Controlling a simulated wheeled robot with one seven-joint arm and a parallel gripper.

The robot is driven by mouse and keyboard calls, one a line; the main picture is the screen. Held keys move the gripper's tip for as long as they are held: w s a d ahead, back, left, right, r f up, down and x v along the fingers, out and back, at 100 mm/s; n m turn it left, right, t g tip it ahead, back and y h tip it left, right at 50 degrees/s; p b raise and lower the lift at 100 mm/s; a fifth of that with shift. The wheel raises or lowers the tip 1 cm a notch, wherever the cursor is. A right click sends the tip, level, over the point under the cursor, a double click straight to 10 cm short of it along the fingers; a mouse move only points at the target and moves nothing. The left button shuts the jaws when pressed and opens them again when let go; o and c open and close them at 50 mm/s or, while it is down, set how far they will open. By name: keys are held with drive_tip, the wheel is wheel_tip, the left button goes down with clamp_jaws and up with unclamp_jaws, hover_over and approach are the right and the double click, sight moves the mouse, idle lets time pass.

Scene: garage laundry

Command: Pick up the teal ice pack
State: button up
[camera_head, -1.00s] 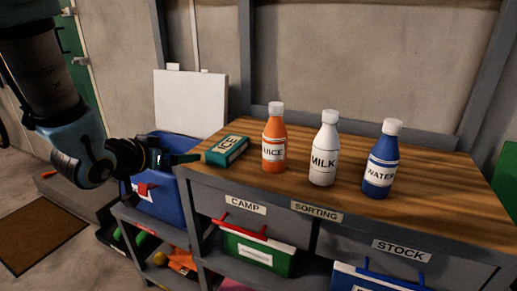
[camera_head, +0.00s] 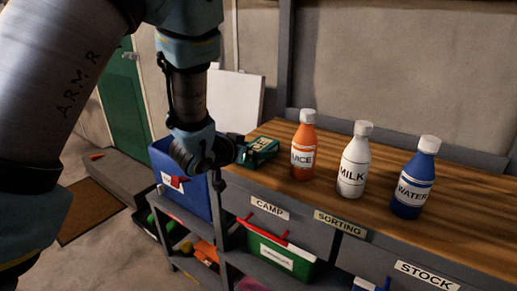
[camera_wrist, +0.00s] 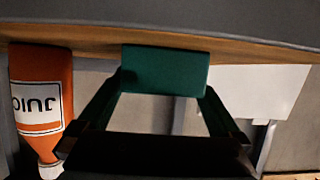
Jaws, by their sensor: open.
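The teal ice pack (camera_head: 262,149) lies on the wooden counter near its left end, left of the orange juice bottle. My gripper (camera_head: 243,152) is at the left side of the pack, level with it. In the wrist view the teal ice pack (camera_wrist: 165,70) lies ahead, with my open gripper's fingers (camera_wrist: 160,95) reaching to either side of it. I cannot tell whether the fingers touch it.
The orange juice bottle (camera_head: 303,146) stands close to the right of the pack. The milk bottle (camera_head: 353,162) and blue water bottle (camera_head: 414,180) stand farther right on the wooden counter (camera_head: 460,215). A blue bin (camera_head: 200,195) is left of the counter.

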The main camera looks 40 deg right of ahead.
drive_tip(key=shift+x, duration=1)
drive_tip(key=c, duration=1.5)
